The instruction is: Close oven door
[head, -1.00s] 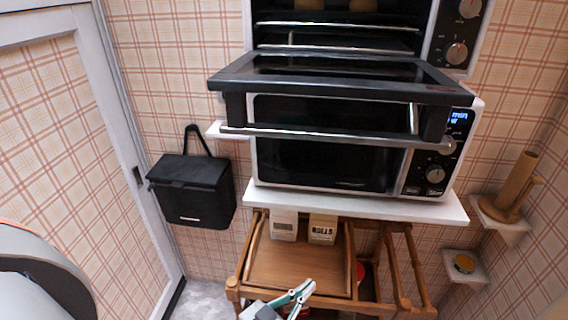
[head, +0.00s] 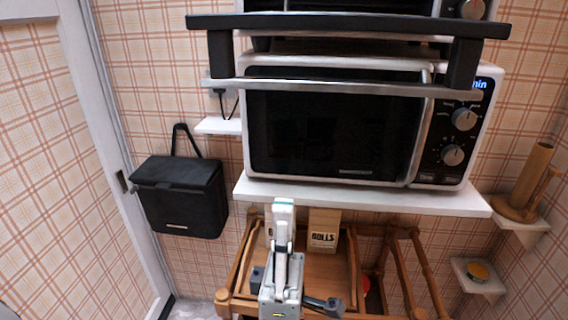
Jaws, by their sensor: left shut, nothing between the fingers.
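The oven door (head: 350,22) is open. It is a dark panel that juts out toward me from the upper oven (head: 292,5), and I see it almost edge-on. Its long metal handle bar (head: 345,88) hangs below it, across the front of the lower white microwave (head: 325,135). My left gripper (head: 284,207) is shut and empty, pointing up. In the picture it is well below the handle, in front of the wooden cart, and apart from the door. My right gripper is out of view. Most of the upper oven is cut off by the top edge.
A white shelf (head: 400,199) carries the microwave. Below it is a wooden cart (head: 235,305) with a box marked rolls (head: 323,232). A black box (head: 180,195) hangs on the left wall. A wooden holder (head: 530,180) stands on a small right shelf.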

